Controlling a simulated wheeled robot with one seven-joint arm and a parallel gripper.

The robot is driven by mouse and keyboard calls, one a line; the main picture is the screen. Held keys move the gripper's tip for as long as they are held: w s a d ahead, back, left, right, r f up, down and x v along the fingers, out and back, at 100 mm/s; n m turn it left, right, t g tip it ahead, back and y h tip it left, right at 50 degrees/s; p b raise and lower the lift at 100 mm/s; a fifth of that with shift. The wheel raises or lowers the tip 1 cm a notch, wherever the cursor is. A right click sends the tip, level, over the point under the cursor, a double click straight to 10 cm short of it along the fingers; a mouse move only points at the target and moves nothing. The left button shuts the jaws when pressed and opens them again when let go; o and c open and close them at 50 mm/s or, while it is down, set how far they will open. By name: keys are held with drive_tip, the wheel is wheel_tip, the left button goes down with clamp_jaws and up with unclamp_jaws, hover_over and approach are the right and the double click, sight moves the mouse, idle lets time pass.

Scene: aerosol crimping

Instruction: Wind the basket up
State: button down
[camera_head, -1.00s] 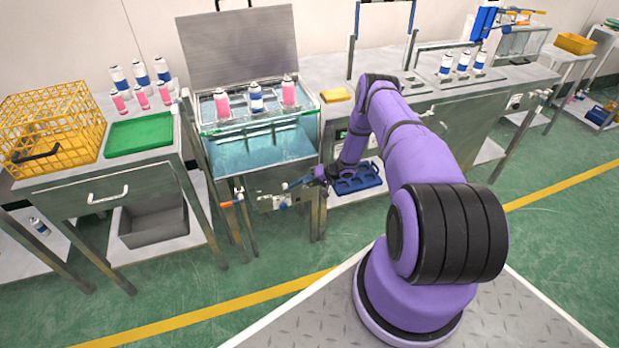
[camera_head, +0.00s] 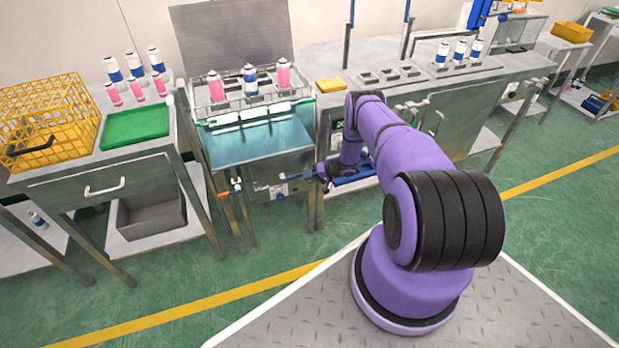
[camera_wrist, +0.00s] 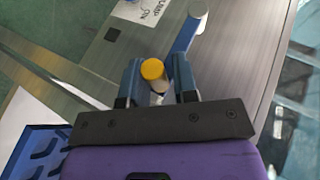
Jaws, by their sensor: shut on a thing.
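The wire basket (camera_head: 240,103) hangs at the water bath (camera_head: 262,148), with its bars showing above the water. Two pink cans (camera_head: 215,85) and one blue-and-white can (camera_head: 250,80) stand upright in it. My gripper (camera_head: 322,177) is at the bath's front right, below the rim. In the wrist view my gripper (camera_wrist: 157,75) is shut on the crank handle, whose round yellow end (camera_wrist: 152,69) sits between the fingers. The blue crank arm (camera_wrist: 186,36) runs from there to a pale hub (camera_wrist: 198,9) on the metal front.
A yellow wire crate (camera_head: 45,115) and a green tray (camera_head: 135,127) stand on the left table, with several cans behind. A blue tray (camera_wrist: 35,150) lies near my gripper at lower left in the wrist view. The crimping bench (camera_head: 480,85) is to the right.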

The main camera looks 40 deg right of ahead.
drive_tip(key=shift+s+a+f, duration=0.15)
drive_tip(key=shift+a+f, duration=0.2)
drive_tip(key=shift+f, duration=0.05)
drive_tip(key=c, duration=1)
unclamp_jaws()
drive_tip(key=shift+f, duration=0.1)
drive_tip(key=shift+c, duration=0.2)
drive_tip(key=shift+w, duration=0.2)
drive_tip(key=shift+s+d+r, duration=0.2)
drive_tip(key=shift+d+r, duration=0.1)
drive_tip(key=shift+d, duration=0.1)
drive_tip(key=v, duration=0.9)
drive_tip(key=shift+s+d+r, duration=0.2)
drive_tip(key=shift+s, duration=0.1)
